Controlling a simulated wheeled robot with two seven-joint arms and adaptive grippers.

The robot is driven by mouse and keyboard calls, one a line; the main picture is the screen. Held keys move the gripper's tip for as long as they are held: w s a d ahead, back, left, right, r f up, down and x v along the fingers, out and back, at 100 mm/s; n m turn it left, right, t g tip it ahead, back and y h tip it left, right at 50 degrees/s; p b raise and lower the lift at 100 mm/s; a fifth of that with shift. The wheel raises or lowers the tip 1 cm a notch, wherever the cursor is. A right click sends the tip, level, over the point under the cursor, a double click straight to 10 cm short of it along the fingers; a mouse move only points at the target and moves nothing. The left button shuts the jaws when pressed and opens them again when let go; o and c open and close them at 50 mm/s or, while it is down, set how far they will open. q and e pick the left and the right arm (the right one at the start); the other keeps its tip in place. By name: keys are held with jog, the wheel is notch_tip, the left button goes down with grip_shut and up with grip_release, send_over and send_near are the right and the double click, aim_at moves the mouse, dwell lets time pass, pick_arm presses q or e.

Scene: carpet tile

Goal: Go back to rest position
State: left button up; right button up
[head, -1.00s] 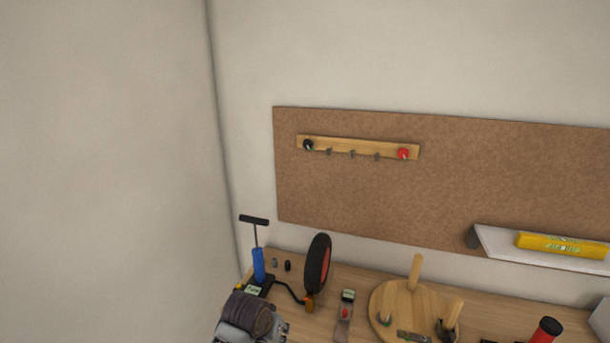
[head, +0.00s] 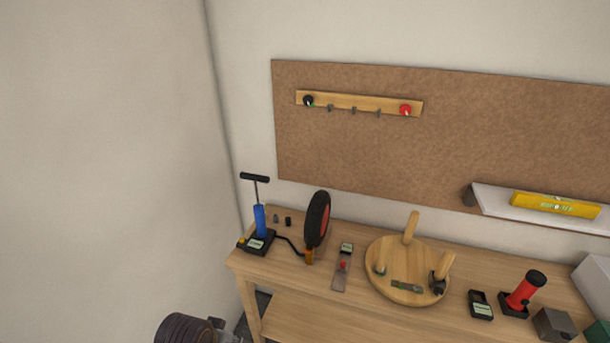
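Part of my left arm (head: 190,329) shows at the bottom edge, left of the workbench's front left leg. Its fingers are outside the picture. My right arm and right gripper are not in the picture. Nothing of mine overlaps the bench top.
The wooden workbench (head: 290,267) carries a blue pump (head: 259,220), a small wheel (head: 317,222), a round wooden piece with pegs (head: 380,285), a red-and-black tool (head: 525,292) and small boxes.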

pick_arm(q)
jog(key=shift+s+a, duration=1.3)
jog(key=shift+s, duration=0.7)
notch_tip(320, 180, down, 35)
jog(key=s+g+b, duration=0.2)
jog(key=s, duration=0.1)
jog(key=s+a+f+b, duration=0.1)
jog(key=s+a+f, duration=0.1)
jog(key=s+f, duration=0.8)
jog(key=s+a+f+b, duration=0.1)
jog(key=s+a+f, duration=0.1)
jog(key=s+f, duration=0.9)
jog(key=shift+s+f+g+y, duration=0.25)
jog(key=shift+s+g+y, duration=0.05)
jog(key=shift+s+g, duration=0.15)
jog(key=shift+w, duration=0.1)
